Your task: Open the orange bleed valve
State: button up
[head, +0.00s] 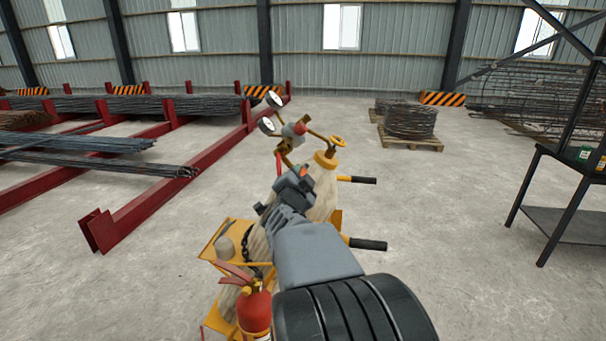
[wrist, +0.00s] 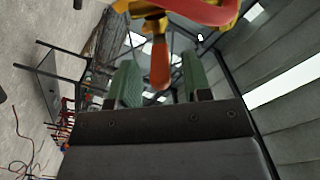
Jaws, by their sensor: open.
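The orange bleed valve (wrist: 160,62) shows in the wrist view as a short orange handle below a yellow and red fitting (wrist: 190,10). My gripper (wrist: 161,92) is open, with one green-padded finger on each side of the handle. A gap shows between the handle and each pad, and I cannot tell how deep the handle sits between them. In the head view my gripper (head: 291,184) is just below the regulator (head: 297,132) on the cylinder cart. It mostly hides the valve there; a small orange patch shows by the fingers.
The cart carries pale cylinders (head: 324,190), a yellow handwheel (head: 338,141), two gauges (head: 273,99) and black-gripped handles (head: 362,180). A red extinguisher (head: 254,308) stands at its near side. Red racks with rebar (head: 165,195) lie left, a dark table (head: 570,222) right.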

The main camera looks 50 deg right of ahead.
aim_at(303, 170)
jog(key=shift+x, duration=1.6)
grip_shut()
